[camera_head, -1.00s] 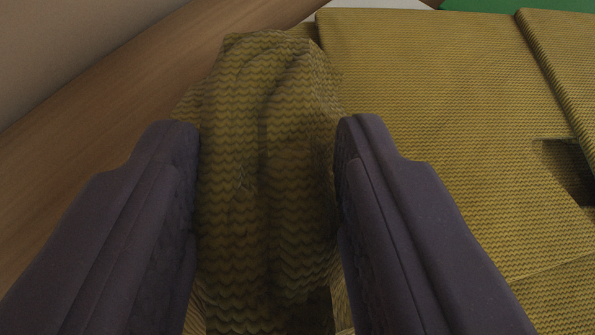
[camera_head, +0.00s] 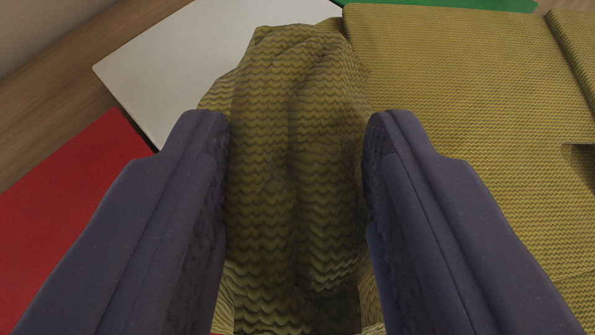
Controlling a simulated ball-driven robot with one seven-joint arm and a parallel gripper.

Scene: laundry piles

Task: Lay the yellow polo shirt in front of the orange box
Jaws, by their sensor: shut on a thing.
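The yellow polo shirt (camera_head: 298,160) is a mustard knit cloth with a zigzag texture. A bunched fold of it stands between the two dark purple fingers of my gripper (camera_head: 297,150), which is shut on it. More of the shirt spreads flat to the right and runs out of the frame. Its lower part and far right edge are hidden or cut off. The orange box is not in view.
A white flat panel (camera_head: 185,65) lies behind the shirt at the upper left. A red flat panel (camera_head: 60,195) lies at the left, beside my left finger. A green strip (camera_head: 470,4) shows at the top.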

